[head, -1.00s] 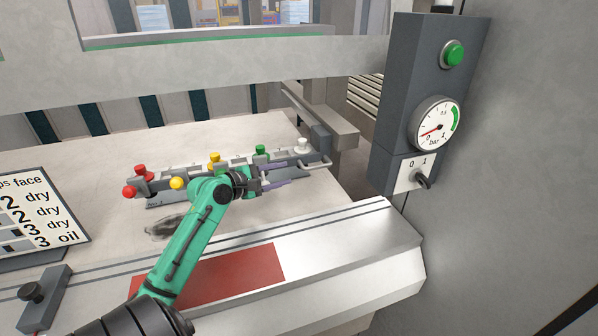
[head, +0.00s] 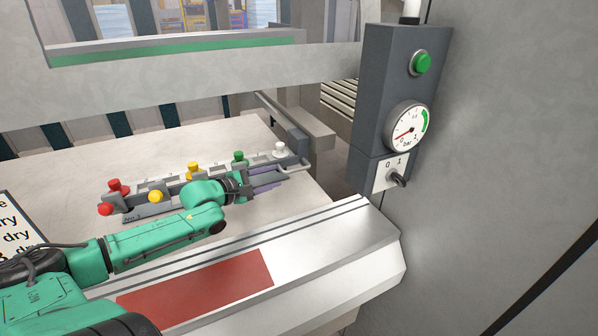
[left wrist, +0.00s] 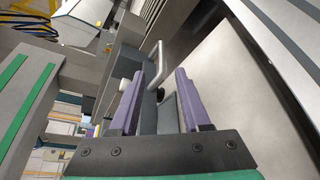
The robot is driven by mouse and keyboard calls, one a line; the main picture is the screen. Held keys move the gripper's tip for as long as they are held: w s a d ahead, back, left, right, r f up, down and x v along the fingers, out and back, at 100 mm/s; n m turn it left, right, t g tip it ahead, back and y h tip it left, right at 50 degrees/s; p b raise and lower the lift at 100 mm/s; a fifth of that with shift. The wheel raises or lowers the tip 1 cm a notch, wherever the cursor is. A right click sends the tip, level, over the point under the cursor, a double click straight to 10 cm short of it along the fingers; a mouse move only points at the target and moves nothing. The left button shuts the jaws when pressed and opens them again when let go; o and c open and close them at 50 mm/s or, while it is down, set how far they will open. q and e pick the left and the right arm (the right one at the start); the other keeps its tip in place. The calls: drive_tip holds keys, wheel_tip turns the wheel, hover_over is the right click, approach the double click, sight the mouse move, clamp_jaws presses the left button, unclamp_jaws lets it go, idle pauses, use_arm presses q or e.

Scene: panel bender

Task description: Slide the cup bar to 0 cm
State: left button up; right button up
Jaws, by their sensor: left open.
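The cup bar (head: 150,207) is a long grey rail lying on the pale table, with red, yellow, green and white knobs along it. A metal bar handle (head: 294,164) sticks out at its right end. My left gripper (head: 282,178), with purple fingers, is open beside the right part of the bar, close to the handle. In the left wrist view the handle (left wrist: 156,55) shows just past the open fingertips (left wrist: 161,72), roughly between them. I cannot tell if they touch it. The scale on the bar is too small to read. My right gripper is out of view.
A grey control box (head: 391,105) with a green button (head: 420,63), a pressure gauge (head: 406,129) and a 0/1 switch (head: 397,180) stands at the right. A metal ledge with a red patch (head: 200,290) runs in front. A beam (head: 200,83) crosses above the table.

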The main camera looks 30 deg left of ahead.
sight(306, 169)
use_arm(q)
drive_tip(key=b+x, duration=0.2)
drive_tip(key=x, duration=0.2)
drive_tip(key=shift+w+f, duration=0.1)
drive_tip(key=shift+w+b, duration=0.25)
drive_tip(key=shift+b, duration=0.05)
drive_tip(key=x, duration=0.2)
drive_tip(key=b+x, duration=0.1)
drive_tip(key=x, duration=0.5)
drive_tip(key=shift+s+d, duration=0.1)
drive_tip(key=shift+d, duration=0.25)
drive_tip(key=shift+w+d, duration=0.55)
drive_tip(key=shift+w, duration=0.05)
drive_tip(key=shift+c, duration=0.4)
drive_tip(key=shift+f, duration=0.1)
clamp_jaws()
drive_tip(key=shift+f, duration=0.1)
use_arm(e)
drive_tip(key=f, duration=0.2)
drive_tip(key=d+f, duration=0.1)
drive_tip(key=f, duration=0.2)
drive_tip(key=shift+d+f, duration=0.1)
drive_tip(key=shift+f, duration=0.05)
